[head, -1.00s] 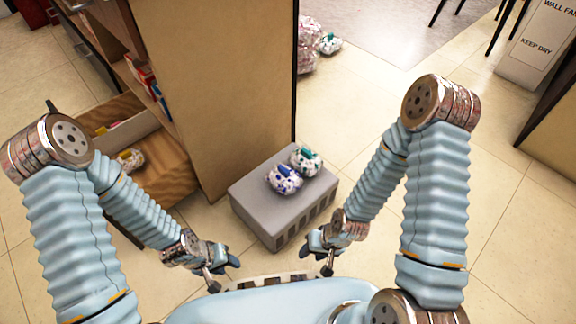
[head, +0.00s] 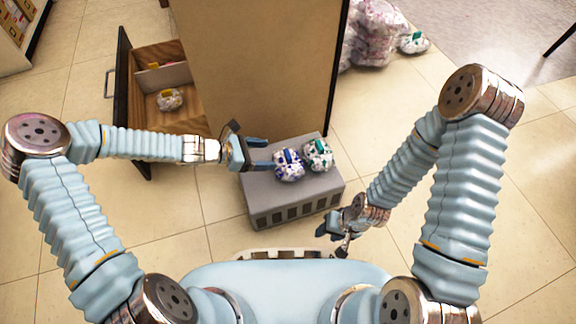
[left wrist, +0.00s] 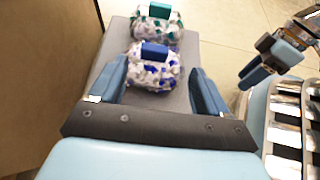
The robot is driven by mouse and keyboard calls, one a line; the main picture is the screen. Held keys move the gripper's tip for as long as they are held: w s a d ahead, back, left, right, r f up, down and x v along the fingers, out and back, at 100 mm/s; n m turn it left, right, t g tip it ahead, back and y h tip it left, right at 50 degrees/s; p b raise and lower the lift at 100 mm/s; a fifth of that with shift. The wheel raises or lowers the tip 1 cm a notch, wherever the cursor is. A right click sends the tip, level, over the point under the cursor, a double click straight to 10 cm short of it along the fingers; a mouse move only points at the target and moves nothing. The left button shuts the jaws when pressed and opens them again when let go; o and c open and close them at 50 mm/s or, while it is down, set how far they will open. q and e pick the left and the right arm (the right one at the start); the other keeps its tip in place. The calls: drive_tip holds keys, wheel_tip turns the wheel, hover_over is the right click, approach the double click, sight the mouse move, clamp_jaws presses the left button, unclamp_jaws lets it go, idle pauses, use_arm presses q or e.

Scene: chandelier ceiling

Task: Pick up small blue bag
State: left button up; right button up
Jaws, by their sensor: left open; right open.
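The small blue bag (head: 288,165), white with blue spots and a blue clip on top, sits on a grey box (head: 290,205). A similar bag with green spots and a green clip (head: 319,154) sits right beside it. My left gripper (head: 262,153) is open just left of the blue bag. In the left wrist view the blue bag (left wrist: 152,70) lies ahead, centred between the open fingers, and the green bag (left wrist: 157,22) is behind it. My right gripper (head: 333,239) is open and empty at the box's front right, apart from both bags.
A tall wooden cabinet (head: 255,60) stands behind the box. At left an open drawer (head: 180,115) holds a small bag with a yellow clip (head: 169,99). Larger bags (head: 373,35) and another green-clipped bag (head: 413,42) lie on the floor behind. Floor at right is clear.

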sight(286, 154)
use_arm(q)
drive_tip(key=x, duration=0.2)
drive_tip(key=b+x, duration=0.1)
drive_tip(key=x, duration=0.3)
drive_tip(key=shift+w+d+f+b, duration=0.1)
drive_tip(key=shift+w+f+b, duration=0.25)
drive_tip(key=shift+w, duration=0.1)
drive_tip(key=shift+r, duration=0.1)
clamp_jaws()
